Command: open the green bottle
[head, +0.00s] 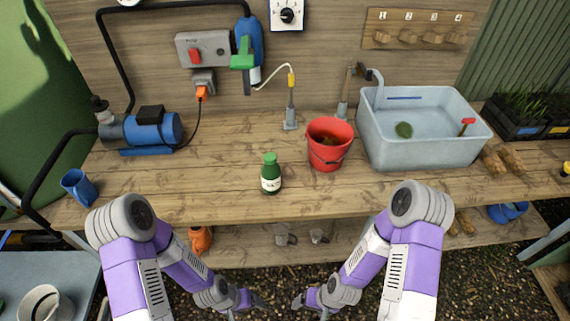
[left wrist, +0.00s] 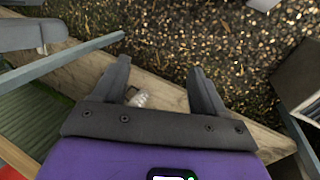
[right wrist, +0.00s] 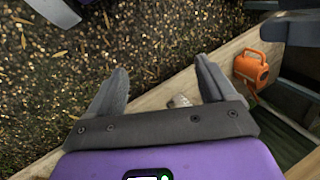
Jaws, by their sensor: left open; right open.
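The green bottle (head: 271,178) stands upright on the wooden workbench, near the middle of its front part. It has a green cap (head: 269,158) on top and a pale label on its body. My left gripper (head: 262,303) is low in front of the bench, below the bottle. It is open and empty, and its fingers show apart in the left wrist view (left wrist: 160,75). My right gripper (head: 298,303) is also low in front of the bench, open and empty, as the right wrist view shows (right wrist: 160,80). Neither gripper touches the bottle.
A red bucket (head: 330,158) stands right of the bottle, with a water-filled basin (head: 420,150) beyond it. A blue pump (head: 152,128) and a blue mug (head: 78,187) are at the left. The bench (head: 200,180) left of the bottle is clear. A lower shelf (head: 255,252) runs underneath.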

